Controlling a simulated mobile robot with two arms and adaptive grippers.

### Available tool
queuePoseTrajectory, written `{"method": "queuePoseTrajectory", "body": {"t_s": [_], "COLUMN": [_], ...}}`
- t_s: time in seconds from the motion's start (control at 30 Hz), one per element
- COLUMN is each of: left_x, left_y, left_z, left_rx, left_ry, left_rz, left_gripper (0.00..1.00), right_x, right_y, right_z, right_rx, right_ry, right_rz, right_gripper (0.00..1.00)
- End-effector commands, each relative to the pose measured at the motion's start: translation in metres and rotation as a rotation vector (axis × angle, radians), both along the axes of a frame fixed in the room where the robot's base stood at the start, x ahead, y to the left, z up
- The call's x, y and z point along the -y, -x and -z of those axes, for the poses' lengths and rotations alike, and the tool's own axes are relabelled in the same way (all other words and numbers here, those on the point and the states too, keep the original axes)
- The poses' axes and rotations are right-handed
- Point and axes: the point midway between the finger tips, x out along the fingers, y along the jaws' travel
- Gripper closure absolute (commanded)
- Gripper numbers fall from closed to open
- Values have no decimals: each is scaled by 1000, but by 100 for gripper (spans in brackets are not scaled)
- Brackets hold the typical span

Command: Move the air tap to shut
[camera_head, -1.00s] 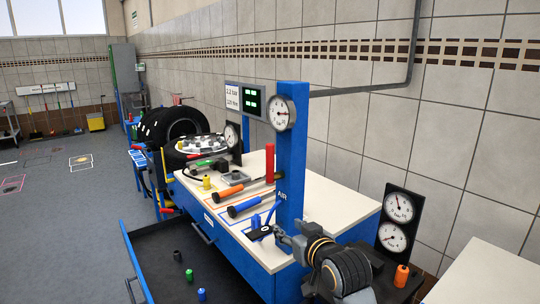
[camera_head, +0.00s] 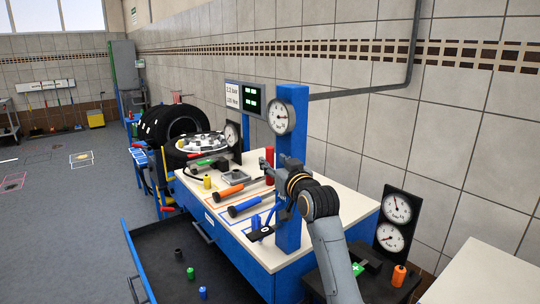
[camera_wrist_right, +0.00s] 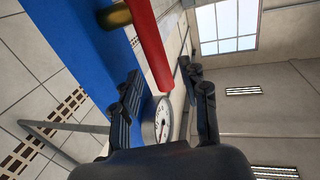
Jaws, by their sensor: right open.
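The air tap has a red lever (camera_head: 269,157) that stands upright beside the blue post (camera_head: 290,230). In the right wrist view the red lever (camera_wrist_right: 150,45) and a brass fitting (camera_wrist_right: 115,16) show beside the blue post. My right gripper (camera_head: 267,167) is at the post, close to the lever, and partly covers it in the head view. In the right wrist view its fingers (camera_wrist_right: 166,100) are open, with the lever's free end appearing between them. I cannot tell whether they touch it. My left gripper is not in view.
A round gauge (camera_head: 281,116) is fixed on the post. An orange-handled tool (camera_head: 231,190) and a blue-handled tool (camera_head: 245,206) lie on the white bench top (camera_head: 335,203). An open drawer (camera_head: 160,255) juts out at the front. Two gauges on a black panel (camera_head: 390,218) stand right of my arm.

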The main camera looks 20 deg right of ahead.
Motion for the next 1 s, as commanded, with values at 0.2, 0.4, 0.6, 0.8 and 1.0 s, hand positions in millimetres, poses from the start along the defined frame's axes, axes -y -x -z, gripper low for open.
{"method": "queuePoseTrajectory", "body": {"t_s": [0.2, 0.4, 0.6, 0.8, 1.0], "left_x": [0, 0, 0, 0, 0], "left_y": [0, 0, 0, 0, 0], "left_z": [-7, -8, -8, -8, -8], "left_rx": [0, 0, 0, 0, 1], "left_ry": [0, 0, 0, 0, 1], "left_rz": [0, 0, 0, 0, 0], "left_gripper": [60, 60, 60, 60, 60], "right_x": [-3, -4, -4, -3, -3], "right_y": [-25, -33, -34, -34, -34], "right_z": [-1, 0, 0, 0, 0], "right_rx": [-1, 0, 1, 0, 0], "right_ry": [-1, -1, 0, 0, 0], "right_rz": [-1, -1, -1, -1, -1], "right_gripper": [55, 55, 55, 82, 100]}}
